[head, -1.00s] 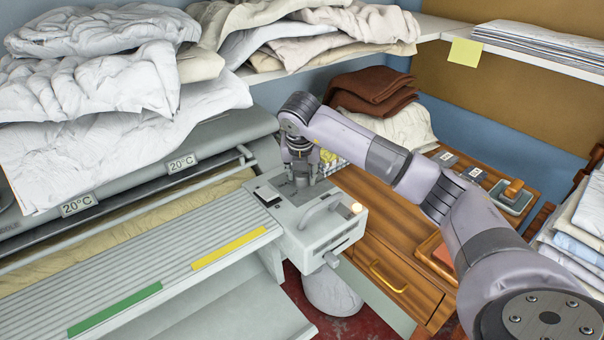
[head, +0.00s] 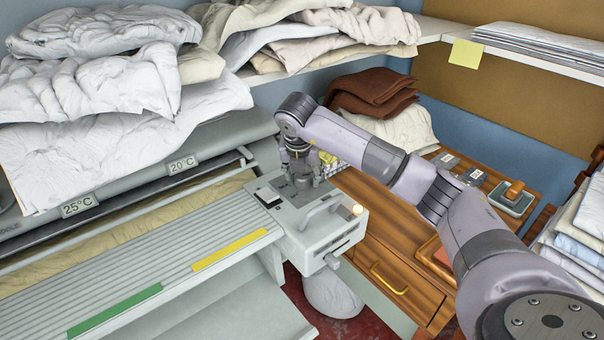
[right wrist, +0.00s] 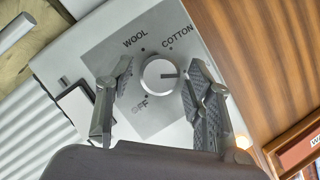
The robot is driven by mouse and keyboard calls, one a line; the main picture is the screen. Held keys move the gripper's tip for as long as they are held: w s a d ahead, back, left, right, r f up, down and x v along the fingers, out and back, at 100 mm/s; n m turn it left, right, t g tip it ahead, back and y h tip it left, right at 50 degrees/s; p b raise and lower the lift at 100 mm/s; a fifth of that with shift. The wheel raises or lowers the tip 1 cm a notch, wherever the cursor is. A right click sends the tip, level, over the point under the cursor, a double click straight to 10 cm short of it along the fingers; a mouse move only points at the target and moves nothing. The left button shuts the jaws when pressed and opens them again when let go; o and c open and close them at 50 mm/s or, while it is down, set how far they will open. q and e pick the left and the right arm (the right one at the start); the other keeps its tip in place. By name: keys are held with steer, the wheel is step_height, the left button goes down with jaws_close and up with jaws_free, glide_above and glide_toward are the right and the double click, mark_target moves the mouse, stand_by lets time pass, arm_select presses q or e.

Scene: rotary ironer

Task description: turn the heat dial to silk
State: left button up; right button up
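The heat dial (right wrist: 160,78) is a round light knob on a grey label plate (right wrist: 112,45). WOOL, COTTON and OFF are legible; no SILK word shows, and my fingers cover parts of the plate. The dial's dark pointer line points right, past COTTON, toward my right-hand finger. My right gripper (right wrist: 160,88) is open, with one finger on each side of the dial and visible gaps to it. In the head view my right gripper (head: 301,180) points down at the ironer's end housing (head: 313,228) and hides the dial. My left gripper is out of view.
Temperature displays read 25°C (head: 77,206) and 20°C (head: 182,164). Linens (head: 110,130) lie over the ironer. A wooden cabinet (head: 385,270) stands at right.

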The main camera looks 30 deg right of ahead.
steer(key=shift+o, duration=0.3)
steer(key=v, duration=1.2)
